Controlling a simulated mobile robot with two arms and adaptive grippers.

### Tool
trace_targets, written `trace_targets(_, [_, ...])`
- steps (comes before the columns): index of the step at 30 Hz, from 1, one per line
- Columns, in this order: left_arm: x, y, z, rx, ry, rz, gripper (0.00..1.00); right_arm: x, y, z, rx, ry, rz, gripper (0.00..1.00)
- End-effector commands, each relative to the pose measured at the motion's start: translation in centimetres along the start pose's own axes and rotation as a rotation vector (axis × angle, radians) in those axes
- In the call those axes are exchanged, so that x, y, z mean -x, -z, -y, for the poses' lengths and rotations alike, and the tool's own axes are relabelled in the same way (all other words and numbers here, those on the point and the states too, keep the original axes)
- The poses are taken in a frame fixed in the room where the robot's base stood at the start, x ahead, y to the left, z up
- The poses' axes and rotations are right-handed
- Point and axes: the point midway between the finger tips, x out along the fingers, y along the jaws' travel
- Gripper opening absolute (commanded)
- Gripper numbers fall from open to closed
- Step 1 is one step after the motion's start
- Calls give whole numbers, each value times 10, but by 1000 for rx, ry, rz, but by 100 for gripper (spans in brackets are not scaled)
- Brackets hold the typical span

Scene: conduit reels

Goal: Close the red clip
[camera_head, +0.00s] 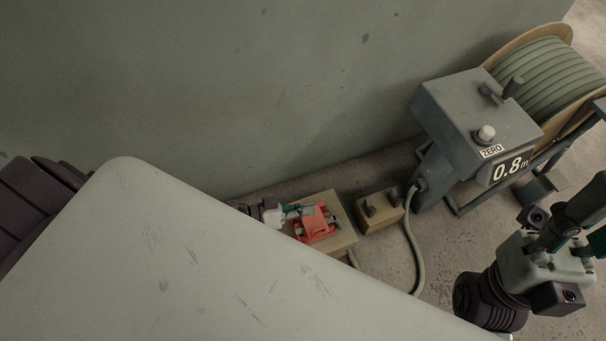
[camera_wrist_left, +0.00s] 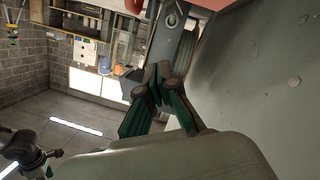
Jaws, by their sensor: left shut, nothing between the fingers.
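The red clip (camera_head: 316,230) sits on a tan block (camera_head: 343,238) beyond the pale grey panel in the head view. One part of it appears raised; its exact angle is hard to tell. My left gripper (camera_head: 306,210) is at the clip's upper left side, its fingertips against or just beside the red part. In the left wrist view the left gripper's fingers (camera_wrist_left: 162,82) are together, with nothing between them. Red pieces show at the top edge of that view, partly cut off. My right gripper (camera_head: 592,235) is at the right edge of the head view, away from the clip, partly cut off.
A second tan block (camera_head: 380,213) with dark posts stands right of the clip. A grey meter box (camera_head: 475,115) reading 0.8 m stands beyond it, beside a conduit reel (camera_head: 548,75). Grey conduit (camera_head: 416,250) runs down across the floor. A wall (camera_head: 220,90) rises close behind.

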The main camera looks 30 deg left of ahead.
Motion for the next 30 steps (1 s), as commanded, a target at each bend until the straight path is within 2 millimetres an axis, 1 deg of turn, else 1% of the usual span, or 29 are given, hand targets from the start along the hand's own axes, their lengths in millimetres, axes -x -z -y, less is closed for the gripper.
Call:
trace_targets(1, [-1,-2,-5,-36,12,-1,0,-6,1,0,0,0,-2,40])
trace_targets(6, [-4,-17,-11,-189,51,-1,0,-12,2,0,0,0,-2,40])
trace_targets(12, [-8,-32,-14,-350,91,0,0,-13,2,0,0,1,-2,40])
trace_targets(17, [-10,-42,-15,-451,116,0,0,-12,2,0,0,1,-2,40])
trace_targets(24, [-13,-50,-16,-455,114,-1,0,-10,2,0,0,1,-1,40])
trace_targets(30, [-13,-52,-16,-454,113,0,0,-10,2,0,0,1,-1,40])
